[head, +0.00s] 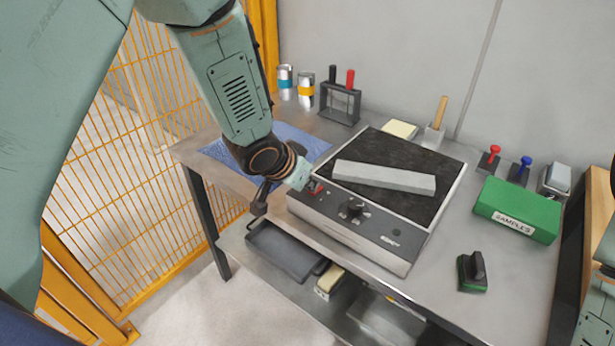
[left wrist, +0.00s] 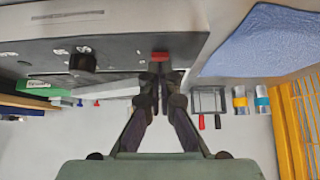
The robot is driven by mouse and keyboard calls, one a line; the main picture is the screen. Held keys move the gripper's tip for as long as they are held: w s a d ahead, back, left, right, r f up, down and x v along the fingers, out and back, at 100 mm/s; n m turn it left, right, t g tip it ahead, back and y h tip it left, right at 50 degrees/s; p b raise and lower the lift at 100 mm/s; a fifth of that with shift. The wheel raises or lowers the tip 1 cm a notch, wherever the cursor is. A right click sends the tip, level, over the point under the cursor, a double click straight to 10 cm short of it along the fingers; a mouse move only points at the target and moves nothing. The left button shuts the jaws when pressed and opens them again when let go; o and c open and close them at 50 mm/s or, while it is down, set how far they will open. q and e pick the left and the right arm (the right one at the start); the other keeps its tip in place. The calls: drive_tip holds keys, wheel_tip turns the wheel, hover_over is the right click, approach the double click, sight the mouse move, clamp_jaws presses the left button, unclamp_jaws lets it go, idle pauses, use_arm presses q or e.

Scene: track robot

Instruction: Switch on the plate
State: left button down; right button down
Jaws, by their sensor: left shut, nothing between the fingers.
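The plate (head: 390,228) is a low grey box on the table with a dark speckled top. Its front panel has a black knob (head: 352,207), which also shows in the left wrist view (left wrist: 83,62), and a red switch (head: 315,188) near its left end. My left gripper (head: 308,186) is shut and empty, at the switch. In the upside-down left wrist view its fingertips (left wrist: 160,72) are close together just at the red switch (left wrist: 159,56). I cannot tell whether they touch it. The fingers are mostly hidden in the head view. My right gripper is not in view.
A light grey bar (head: 385,177) lies on the plate's top. A blue cloth (head: 300,137) is left of it. A green samples box (head: 518,208) and a black-handled stamp-like block (head: 472,271) stand to the right. Cans and a tool rack (head: 340,102) are behind. A yellow fence (head: 120,170) is left.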

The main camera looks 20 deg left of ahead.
use_arm(q)
drive_tip(key=shift+f, duration=0.15)
drive_tip(key=shift+s+f, duration=0.2)
drive_tip(key=shift+f, duration=0.2)
drive_tip(key=shift+a, duration=0.1)
drive_tip(key=shift+r+p, duration=0.85)
drive_tip(key=shift+p, duration=0.15)
